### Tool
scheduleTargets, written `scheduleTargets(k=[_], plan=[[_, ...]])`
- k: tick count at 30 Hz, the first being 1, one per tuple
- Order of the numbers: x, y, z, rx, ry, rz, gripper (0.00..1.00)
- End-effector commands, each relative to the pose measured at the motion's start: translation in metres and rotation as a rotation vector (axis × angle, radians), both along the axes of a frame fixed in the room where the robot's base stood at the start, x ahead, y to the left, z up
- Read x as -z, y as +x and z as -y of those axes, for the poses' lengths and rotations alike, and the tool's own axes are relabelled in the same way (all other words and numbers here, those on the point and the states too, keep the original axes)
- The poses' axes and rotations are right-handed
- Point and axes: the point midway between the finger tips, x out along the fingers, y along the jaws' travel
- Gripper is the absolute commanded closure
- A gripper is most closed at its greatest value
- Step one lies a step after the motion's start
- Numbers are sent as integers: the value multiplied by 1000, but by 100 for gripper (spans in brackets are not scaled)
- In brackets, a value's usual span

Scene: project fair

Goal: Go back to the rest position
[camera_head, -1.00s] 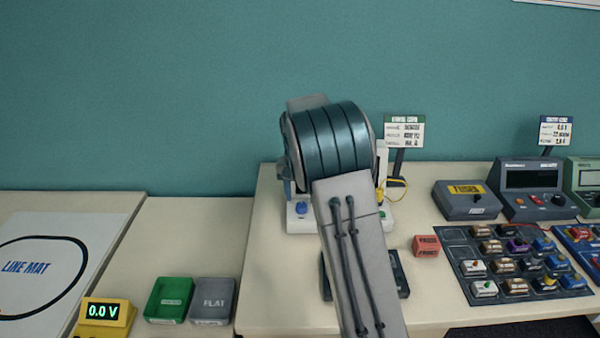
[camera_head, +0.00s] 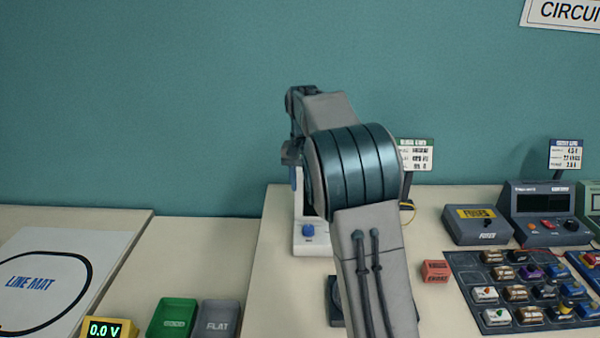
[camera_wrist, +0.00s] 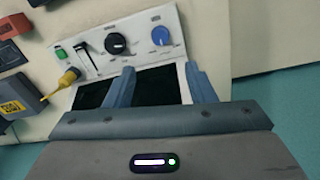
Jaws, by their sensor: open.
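My gripper (camera_wrist: 158,82) shows in the wrist view with its two blue-grey fingers spread apart and nothing between them. Beyond the fingers is a white control panel (camera_wrist: 137,28) with a black knob, a blue knob, a slider and a green button. Dark areas lie behind and between the fingers. In the head view my arm rises in front of the white device (camera_head: 312,240) and hides most of it. The gripper's fingers are mostly hidden there behind the arm.
A red block (camera_head: 435,271), a fuse box (camera_head: 477,226), a meter (camera_head: 545,226) and a tray of small parts (camera_head: 465,270) stand right of my arm. Green (camera_head: 173,320) and grey (camera_head: 219,318) trays, a yellow voltage display (camera_head: 105,328) and a line mat (camera_head: 100,250) lie left.

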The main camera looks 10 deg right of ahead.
Motion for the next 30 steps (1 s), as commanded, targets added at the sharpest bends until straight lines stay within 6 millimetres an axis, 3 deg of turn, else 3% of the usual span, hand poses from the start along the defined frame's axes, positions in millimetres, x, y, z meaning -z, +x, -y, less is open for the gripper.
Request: scheduleTargets(k=[5, 16, 23, 30], plan=[[-13, -25, 5, -22, 20, 22, 50], [-35, -143, 10, -154, 65, 121, 50], [-24, -223, 7, -252, 56, 186, 50], [5, -298, 4, -348, 21, 243, 50]])
